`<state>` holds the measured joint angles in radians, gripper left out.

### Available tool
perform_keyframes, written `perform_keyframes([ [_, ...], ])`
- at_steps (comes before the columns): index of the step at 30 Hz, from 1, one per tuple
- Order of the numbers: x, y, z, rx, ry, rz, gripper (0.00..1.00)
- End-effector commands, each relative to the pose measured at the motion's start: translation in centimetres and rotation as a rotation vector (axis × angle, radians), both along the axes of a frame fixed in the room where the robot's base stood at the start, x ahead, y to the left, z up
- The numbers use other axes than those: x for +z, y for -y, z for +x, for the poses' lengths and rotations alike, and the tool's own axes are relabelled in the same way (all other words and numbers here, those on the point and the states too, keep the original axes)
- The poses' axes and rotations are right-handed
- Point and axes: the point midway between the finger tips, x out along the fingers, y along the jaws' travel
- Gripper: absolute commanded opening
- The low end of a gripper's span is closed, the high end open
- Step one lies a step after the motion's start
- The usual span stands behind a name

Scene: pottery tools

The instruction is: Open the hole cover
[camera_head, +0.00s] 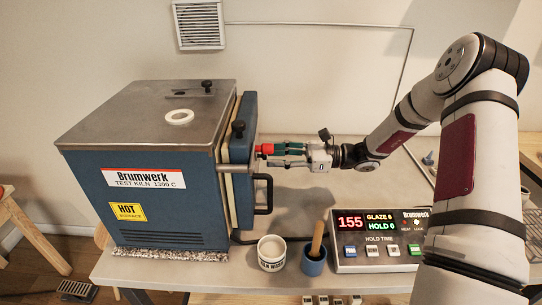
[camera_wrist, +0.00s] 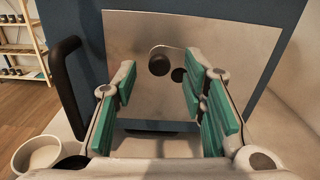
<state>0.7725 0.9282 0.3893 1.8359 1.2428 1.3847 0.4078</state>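In the wrist view, a bare metal plate (camera_wrist: 225,45) on the blue kiln door faces my gripper (camera_wrist: 160,78). A small cover with a round dark knob (camera_wrist: 159,63) is on this plate. A dark round spot (camera_wrist: 178,75) lies just right of the knob; I cannot tell whether it is the hole or a shadow. My fingers, with teal pads, are apart, and the knob appears between their tips with no visible contact. In the head view, my gripper (camera_head: 268,155) points left at the door's outer face; a small red part (camera_head: 264,149) shows at its tips.
The blue kiln (camera_head: 140,215) has a black door handle (camera_head: 264,195) below my gripper. A white ring (camera_head: 179,117) lies on its top. A white cup (camera_head: 272,252), a blue pot with a wooden-handled tool (camera_head: 314,260) and a control box (camera_head: 380,240) stand on the table.

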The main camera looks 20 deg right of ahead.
Motion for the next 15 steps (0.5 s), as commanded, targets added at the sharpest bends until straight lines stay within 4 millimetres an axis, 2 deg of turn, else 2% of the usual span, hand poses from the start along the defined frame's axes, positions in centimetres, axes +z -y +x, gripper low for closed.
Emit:
perform_keyframes([
  [9,0.0,6.2,-2.0,-0.003,0.000,0.000,0.39],
  [15,0.0,8.7,-2.8,-0.002,0.001,0.001,0.39],
])
